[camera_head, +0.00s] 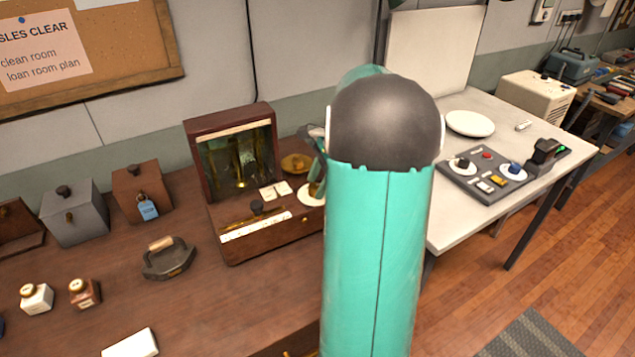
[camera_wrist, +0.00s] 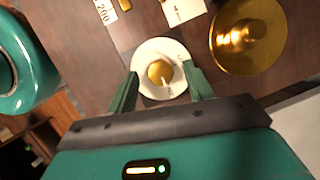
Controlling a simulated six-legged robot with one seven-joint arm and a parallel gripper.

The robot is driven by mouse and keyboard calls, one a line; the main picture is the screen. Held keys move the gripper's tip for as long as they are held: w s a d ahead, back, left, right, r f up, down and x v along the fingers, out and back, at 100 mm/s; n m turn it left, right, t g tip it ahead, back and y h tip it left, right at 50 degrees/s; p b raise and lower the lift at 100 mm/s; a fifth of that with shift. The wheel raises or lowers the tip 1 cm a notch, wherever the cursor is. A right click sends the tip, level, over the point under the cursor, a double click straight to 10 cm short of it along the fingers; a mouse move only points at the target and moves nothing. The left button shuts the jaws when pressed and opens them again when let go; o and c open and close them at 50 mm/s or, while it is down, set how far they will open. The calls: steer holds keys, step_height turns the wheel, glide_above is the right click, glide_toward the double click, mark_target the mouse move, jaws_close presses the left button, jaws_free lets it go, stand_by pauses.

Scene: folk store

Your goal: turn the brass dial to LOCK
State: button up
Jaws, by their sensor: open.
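The brass dial (camera_wrist: 159,72) is a round knob at the centre of a white disc (camera_wrist: 148,50) in the wrist view. A pale pointer line on it runs toward the bottom of that picture. Small dark marks on the disc are too blurred to read as LOCK. My gripper (camera_wrist: 160,70) is open, with one green finger on each side of the knob; I cannot tell whether either touches it. In the head view the white disc (camera_head: 306,197) shows at the right front of the wooden instrument (camera_head: 268,240), partly hidden by my arm.
A round brass piece (camera_wrist: 248,35) sits close beside the disc and also shows in the head view (camera_head: 296,162). The instrument's raised wooden case (camera_head: 190,140) stands behind. A flat iron (camera_head: 168,260) is to the left. A white table (camera_head: 480,235) with a control panel (camera_head: 478,192) is right.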

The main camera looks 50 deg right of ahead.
steer(key=shift+a+f, duration=0.1)
steer(key=shift+f, duration=0.2)
steer(key=c, duration=1)
